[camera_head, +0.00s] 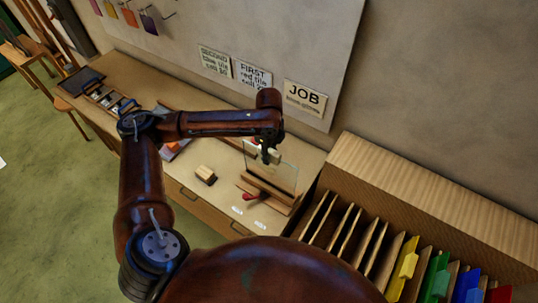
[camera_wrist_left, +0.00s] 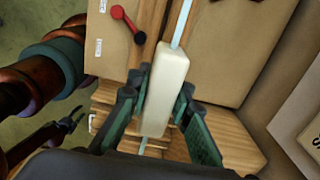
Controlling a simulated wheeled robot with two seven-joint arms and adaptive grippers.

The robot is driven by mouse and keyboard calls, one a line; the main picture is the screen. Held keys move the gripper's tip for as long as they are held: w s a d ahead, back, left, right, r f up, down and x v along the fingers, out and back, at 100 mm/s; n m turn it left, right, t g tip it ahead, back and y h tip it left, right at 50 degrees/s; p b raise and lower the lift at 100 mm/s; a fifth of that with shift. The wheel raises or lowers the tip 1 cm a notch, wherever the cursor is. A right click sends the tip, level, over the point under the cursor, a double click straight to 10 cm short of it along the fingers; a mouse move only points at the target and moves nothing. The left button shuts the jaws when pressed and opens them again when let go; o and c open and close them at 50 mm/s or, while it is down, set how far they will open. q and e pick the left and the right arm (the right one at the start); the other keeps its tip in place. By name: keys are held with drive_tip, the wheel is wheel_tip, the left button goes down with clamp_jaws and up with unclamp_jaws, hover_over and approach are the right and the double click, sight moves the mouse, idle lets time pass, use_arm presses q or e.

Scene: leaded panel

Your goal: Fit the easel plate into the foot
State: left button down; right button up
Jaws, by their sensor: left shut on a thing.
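The easel plate (camera_head: 287,177) is a clear upright pane with a cream grip block (camera_wrist_left: 166,82). My left gripper (camera_head: 268,154) is shut on this block; its dark fingers (camera_wrist_left: 163,98) lie on both sides of it in the wrist view. The pane shows there edge-on as a pale blue strip (camera_wrist_left: 181,24). The foot (camera_head: 268,187) is a wooden base on the bench, right below the pane. I cannot tell whether the lower edge is in its slot or just above it. A dark claw, likely my right gripper (camera_wrist_left: 72,121), shows small at the left of the wrist view.
A slotted wooden rack (camera_head: 350,222) with coloured sheets stands at the right. A JOB card (camera_head: 304,97) is on the wall behind.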

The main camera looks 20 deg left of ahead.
use_arm(q)
drive_tip(key=c, duration=1.7)
unclamp_jaws()
drive_tip(key=shift+f, duration=0.15)
drive_tip(key=shift+o, duration=0.2)
drive_tip(key=shift+s, duration=0.15)
wheel_tip(320, 180, up, 12)
drive_tip(key=shift+r, duration=0.1)
